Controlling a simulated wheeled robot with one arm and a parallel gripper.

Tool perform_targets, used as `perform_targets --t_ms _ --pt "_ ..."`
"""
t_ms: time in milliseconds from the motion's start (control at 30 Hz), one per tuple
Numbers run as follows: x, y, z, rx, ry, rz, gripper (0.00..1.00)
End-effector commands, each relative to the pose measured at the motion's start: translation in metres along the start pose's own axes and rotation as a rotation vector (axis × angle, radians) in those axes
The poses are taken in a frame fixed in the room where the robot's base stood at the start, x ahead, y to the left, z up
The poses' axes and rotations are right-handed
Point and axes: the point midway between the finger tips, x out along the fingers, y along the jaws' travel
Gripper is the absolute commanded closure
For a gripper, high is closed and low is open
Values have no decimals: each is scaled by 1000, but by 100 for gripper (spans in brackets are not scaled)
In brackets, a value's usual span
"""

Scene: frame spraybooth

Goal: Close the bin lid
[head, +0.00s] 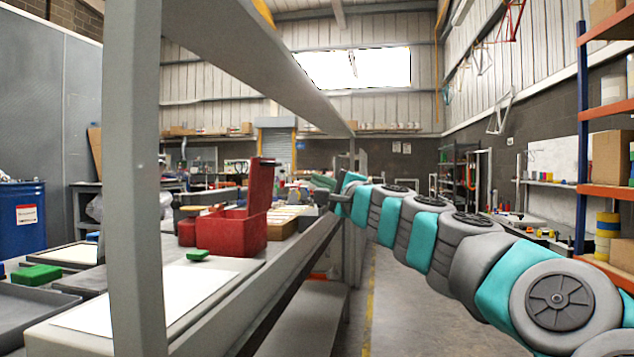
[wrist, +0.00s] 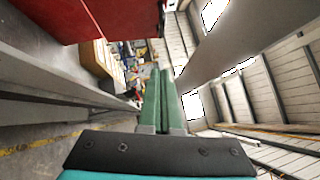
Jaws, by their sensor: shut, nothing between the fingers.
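The red bin (head: 232,231) stands on the grey bench left of my arm in the head view. Its red lid (head: 261,186) stands upright, so the bin is open. My gripper (head: 322,182) is to the right of the raised lid and apart from it. In the wrist view, the two green fingers of my gripper (wrist: 163,100) lie together with nothing between them. A large red surface (wrist: 95,15) of the bin or lid fills the upper left there. I cannot tell which part it is.
A grey post (head: 134,180) and overhead beam (head: 260,60) frame the bench. A white sheet (head: 150,295), a small green block (head: 198,254) and cardboard-coloured boxes (head: 283,222) lie on the bench. The aisle (head: 400,310) to the right is clear.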

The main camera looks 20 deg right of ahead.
Motion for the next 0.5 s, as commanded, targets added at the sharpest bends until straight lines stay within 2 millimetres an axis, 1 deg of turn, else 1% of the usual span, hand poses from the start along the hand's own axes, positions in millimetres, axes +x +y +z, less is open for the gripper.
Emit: perform_targets --t_ms 33,100,500 --pt "9 2 -1 -1 2 4 100" --pt "19 3 0 -2 1 5 100" --pt "69 0 -1 -3 3 2 100"
